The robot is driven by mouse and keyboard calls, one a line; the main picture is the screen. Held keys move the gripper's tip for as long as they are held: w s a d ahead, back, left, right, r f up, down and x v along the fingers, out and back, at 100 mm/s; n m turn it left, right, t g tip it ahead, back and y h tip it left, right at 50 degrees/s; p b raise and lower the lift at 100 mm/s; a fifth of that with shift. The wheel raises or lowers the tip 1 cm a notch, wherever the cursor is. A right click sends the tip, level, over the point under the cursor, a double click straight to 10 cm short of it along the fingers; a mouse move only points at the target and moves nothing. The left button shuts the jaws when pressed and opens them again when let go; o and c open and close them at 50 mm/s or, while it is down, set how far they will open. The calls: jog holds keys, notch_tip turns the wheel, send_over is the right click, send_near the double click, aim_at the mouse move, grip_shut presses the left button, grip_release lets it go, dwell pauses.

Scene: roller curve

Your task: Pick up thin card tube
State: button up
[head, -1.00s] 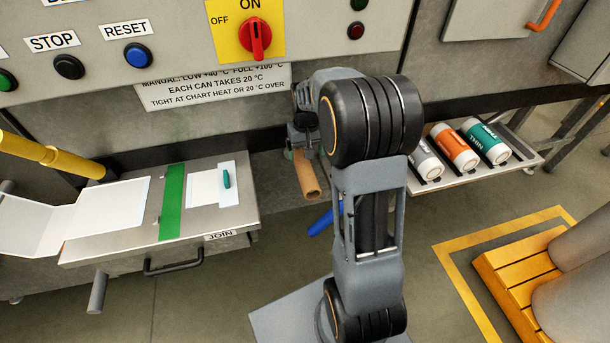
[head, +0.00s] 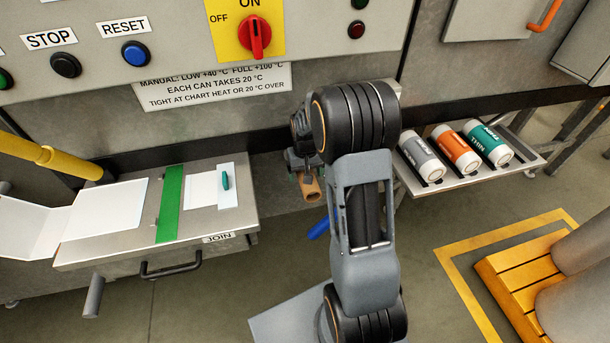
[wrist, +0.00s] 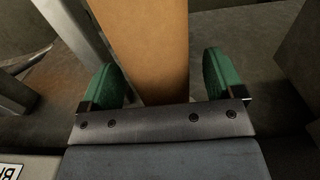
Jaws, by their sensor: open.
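The thin card tube (head: 311,190) is brown and shows its near end below my gripper in the head view, with the rest hidden behind my arm. In the wrist view the tube (wrist: 150,45) runs from the top edge down between the two green fingers. My gripper (wrist: 165,80) is open. Its fingers stand on either side of the tube, with a small gap at the left finger and a wider gap at the right one. In the head view my gripper (head: 306,168) is small and partly hidden by my arm.
A blue bar (head: 319,227) lies just below the tube. To the right, a rack (head: 455,181) holds grey, orange and teal cans. To the left stands a metal bench (head: 115,245) with white sheets and a green strip. The machine wall with its knob rises behind.

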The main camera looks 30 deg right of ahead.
jog(key=shift+c, duration=0.5)
jog(key=c, duration=0.9)
jog(key=shift+r, duration=0.2)
